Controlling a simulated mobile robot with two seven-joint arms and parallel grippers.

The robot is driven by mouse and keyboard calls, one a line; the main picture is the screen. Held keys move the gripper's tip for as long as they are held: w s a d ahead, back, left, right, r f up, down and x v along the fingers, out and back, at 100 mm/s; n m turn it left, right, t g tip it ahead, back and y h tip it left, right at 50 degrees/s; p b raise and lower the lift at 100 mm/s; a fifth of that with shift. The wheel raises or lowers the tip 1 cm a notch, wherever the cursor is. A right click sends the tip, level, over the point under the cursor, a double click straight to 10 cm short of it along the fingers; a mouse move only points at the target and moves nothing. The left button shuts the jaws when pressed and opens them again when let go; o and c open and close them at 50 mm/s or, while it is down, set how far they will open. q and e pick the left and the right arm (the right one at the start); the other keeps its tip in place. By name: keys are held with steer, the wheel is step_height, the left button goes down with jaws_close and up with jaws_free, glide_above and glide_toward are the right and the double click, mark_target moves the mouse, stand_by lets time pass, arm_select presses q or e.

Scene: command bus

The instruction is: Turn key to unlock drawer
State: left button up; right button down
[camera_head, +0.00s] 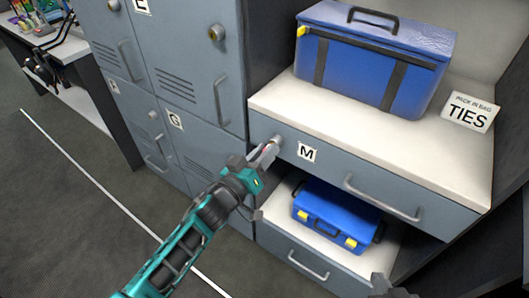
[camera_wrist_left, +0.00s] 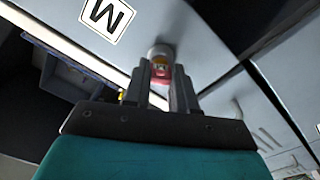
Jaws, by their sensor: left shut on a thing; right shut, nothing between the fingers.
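The grey drawer marked M (camera_head: 330,172) is shut, with a bar handle (camera_head: 383,199) on its front. A round metal lock (camera_head: 277,141) sits at the drawer's left end, and also shows in the left wrist view (camera_wrist_left: 162,51). My left gripper (camera_head: 265,153) is shut on a small key with red on it (camera_wrist_left: 160,70), right at the lock. The fingers hide most of the key, so I cannot tell how far it is turned. My right gripper (camera_head: 388,287) shows only partly at the bottom edge, shut and empty, apart from the drawer.
Grey lockers (camera_head: 185,85) stand left of the drawer. A large blue bag (camera_head: 370,62) and a TIES sign (camera_head: 468,112) are on the shelf above. A smaller blue case (camera_head: 336,213) sits below the drawer. Open floor (camera_head: 80,220) is at the left.

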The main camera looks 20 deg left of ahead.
arm_select(q)
steer(key=shift+m, duration=1.9)
jaws_close()
steer(key=m, duration=0.2)
steer(key=shift+m, duration=0.4)
steer(key=o, duration=1)
jaws_free()
steer(key=shift+c, duration=0.2)
steer(key=shift+p+v, duration=0.35)
steer(key=shift+v, duration=1.1)
steer(key=p+v, duration=0.2)
steer(key=v, duration=0.5)
steer(key=shift+r, duration=0.15)
